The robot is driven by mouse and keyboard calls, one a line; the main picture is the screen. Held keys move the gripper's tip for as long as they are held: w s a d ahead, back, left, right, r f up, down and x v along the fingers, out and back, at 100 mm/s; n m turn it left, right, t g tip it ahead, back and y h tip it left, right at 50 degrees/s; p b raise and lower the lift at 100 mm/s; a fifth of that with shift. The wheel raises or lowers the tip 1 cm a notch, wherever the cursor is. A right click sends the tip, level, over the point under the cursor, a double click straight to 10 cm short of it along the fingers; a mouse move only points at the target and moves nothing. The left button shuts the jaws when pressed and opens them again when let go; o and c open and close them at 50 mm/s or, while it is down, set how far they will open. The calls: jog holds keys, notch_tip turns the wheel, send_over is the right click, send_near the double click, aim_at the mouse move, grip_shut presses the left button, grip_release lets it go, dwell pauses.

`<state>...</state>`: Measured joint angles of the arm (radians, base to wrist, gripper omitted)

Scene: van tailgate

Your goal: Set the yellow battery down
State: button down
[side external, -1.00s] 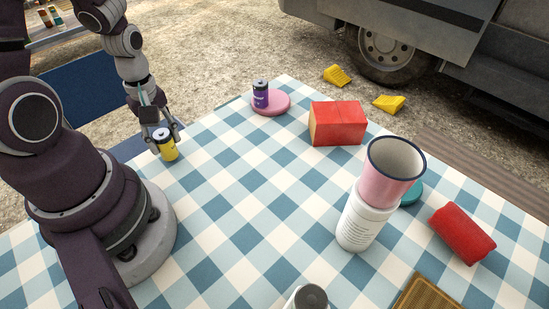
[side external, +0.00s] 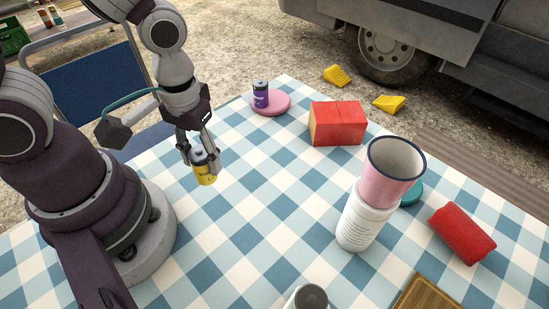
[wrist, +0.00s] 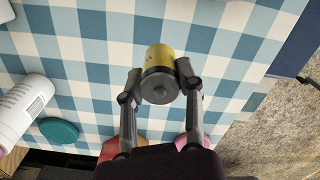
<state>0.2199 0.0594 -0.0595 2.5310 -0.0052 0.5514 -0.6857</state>
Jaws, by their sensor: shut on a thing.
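The yellow battery (side external: 205,172) has a dark upper end and is held between the fingers of my gripper (side external: 198,150). In the side external view it hangs roughly upright over the left part of the checkered table; the exact gap below it is hard to judge. In the wrist view the battery (wrist: 160,72) shows its dark round end towards the camera, with the fingers of my gripper (wrist: 160,84) closed on either side of it.
A purple battery (side external: 261,94) stands on a pink disc (side external: 284,104) at the back. The checkered cloth (side external: 240,215) around the middle is clear.

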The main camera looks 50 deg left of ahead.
jog(key=w+d, duration=0.3)
jog(key=w, duration=0.1)
jog(key=w+d+f+m, duration=0.1)
jog(key=w+d, duration=0.1)
jog(key=w, duration=0.2)
jog(key=w+d+f+m, duration=0.1)
jog(key=w+d, duration=0.2)
jog(key=w, duration=0.2)
jog(key=shift+d+f, duration=0.1)
jog(key=shift+d, duration=0.2)
jog(key=shift+w+d+f, duration=0.1)
jog(key=shift+f, duration=1.65)
jog(key=shift+f, duration=0.1)
jog(key=c, duration=0.7)
grip_release()
